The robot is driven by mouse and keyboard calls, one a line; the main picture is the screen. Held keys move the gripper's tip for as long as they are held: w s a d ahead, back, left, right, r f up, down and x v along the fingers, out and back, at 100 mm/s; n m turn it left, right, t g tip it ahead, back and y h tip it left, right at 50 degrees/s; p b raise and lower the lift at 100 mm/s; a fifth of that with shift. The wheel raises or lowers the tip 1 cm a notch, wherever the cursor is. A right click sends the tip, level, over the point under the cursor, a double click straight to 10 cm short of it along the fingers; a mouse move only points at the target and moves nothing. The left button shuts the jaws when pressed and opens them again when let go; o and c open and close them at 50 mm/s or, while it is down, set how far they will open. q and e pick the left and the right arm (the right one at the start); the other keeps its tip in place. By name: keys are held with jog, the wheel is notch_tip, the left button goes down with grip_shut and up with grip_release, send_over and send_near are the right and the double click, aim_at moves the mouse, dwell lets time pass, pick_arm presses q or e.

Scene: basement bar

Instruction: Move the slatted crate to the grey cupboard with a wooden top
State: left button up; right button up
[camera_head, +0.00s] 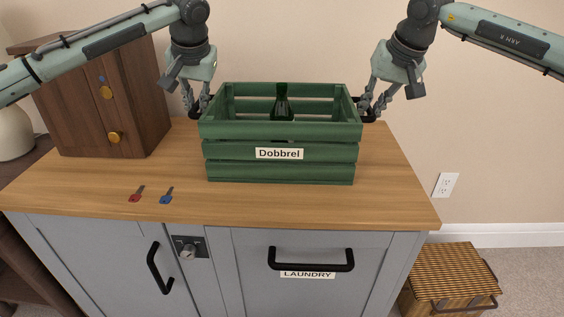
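The green slatted crate (281,171), labelled "Dobbrel", is upright over the wooden top (300,208) of the grey cupboard (238,265). No gap shows beneath its front edge. A dark bottle (282,106) stands inside it; the crate's front slats hide its lower part. A black handle sits on each short side of the crate. My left gripper (198,107) is at the left handle and my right gripper (372,108) at the right handle. The fingers of each close in around the handle; the contact itself is small and partly hidden.
A brown wooden cabinet (100,105) with brass knobs stands at the left back of the top. The top's right side is bare. A wicker basket (450,280) sits on the floor at right.

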pick_arm(q)
jog(key=o, duration=0.4)
jog(key=shift+r, duration=0.15)
pick_arm(e)
jog(key=o, duration=0.4)
jog(key=shift+d+r, duration=0.1)
